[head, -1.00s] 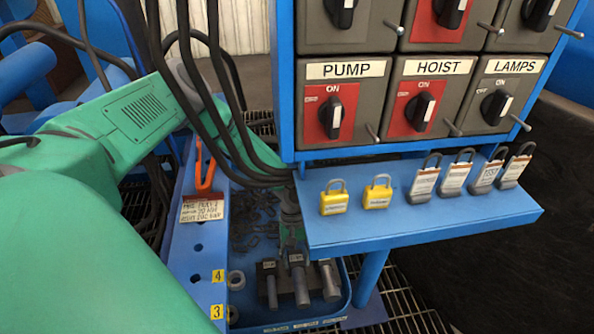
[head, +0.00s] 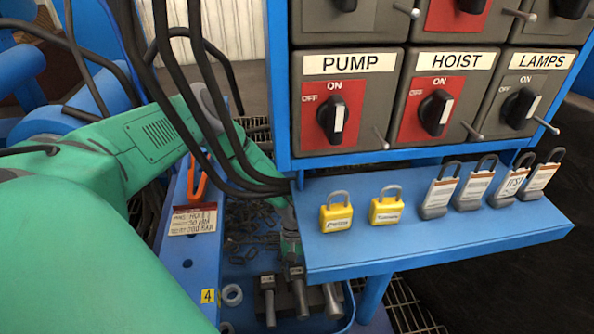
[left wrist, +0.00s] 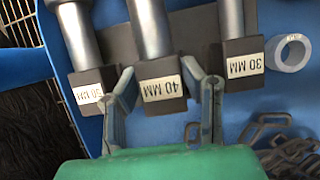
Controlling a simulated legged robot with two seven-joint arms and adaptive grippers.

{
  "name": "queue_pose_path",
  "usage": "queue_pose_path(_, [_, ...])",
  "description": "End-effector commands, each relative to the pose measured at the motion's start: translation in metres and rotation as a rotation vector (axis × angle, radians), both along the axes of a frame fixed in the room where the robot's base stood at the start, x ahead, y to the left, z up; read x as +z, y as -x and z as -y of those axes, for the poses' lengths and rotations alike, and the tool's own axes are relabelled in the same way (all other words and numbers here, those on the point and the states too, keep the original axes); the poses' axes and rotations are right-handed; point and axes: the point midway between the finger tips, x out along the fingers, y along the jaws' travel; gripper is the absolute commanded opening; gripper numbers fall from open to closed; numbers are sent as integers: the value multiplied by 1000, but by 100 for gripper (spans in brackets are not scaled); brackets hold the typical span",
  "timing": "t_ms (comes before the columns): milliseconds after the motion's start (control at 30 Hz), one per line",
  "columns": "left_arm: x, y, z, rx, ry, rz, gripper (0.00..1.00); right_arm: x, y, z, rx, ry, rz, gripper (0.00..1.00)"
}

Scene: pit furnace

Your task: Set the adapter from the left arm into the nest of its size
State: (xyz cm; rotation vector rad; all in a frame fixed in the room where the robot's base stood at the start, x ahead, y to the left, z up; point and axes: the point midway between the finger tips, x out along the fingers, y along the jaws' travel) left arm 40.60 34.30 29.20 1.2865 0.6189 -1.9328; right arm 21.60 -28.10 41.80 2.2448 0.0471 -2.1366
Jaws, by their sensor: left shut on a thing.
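In the left wrist view three adapters, each a dark square head with a grey round shank, stand side by side. Their labels read 50 MM (left wrist: 88,92), 40 MM (left wrist: 162,90) and 30 MM (left wrist: 243,62), upside down here. My left gripper (left wrist: 160,76) is shut on the 40 MM adapter, one finger on each side of its head. In the head view the adapters stand in the blue tray (head: 238,268), the middle one (head: 299,297) under my left gripper (head: 291,240). The shelf partly hides the gripper. A dark block lies behind the shanks; its nests are not clearly visible. My right gripper is out of view.
The blue shelf (head: 430,240) with yellow and grey padlocks overhangs the tray on the right. A switch panel (head: 400,100) stands above it. Black cables (head: 215,110) hang across my left arm. A grey ring (head: 232,294) and dark chain links (head: 250,235) lie in the tray.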

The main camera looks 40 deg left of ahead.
Motion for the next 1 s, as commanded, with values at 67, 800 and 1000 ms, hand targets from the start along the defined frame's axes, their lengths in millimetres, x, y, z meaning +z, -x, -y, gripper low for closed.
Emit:
queue_pose_path(67, [-13, -1, 1, 0, 0, 0, 0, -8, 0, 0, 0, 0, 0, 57])
queue_pose_path(800, [-20, 0, 1, -1, 0, 0, 57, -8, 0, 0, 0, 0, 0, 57])
queue_pose_path(1000, [-17, 0, 0, -1, 1, 1, 57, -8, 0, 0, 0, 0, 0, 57])
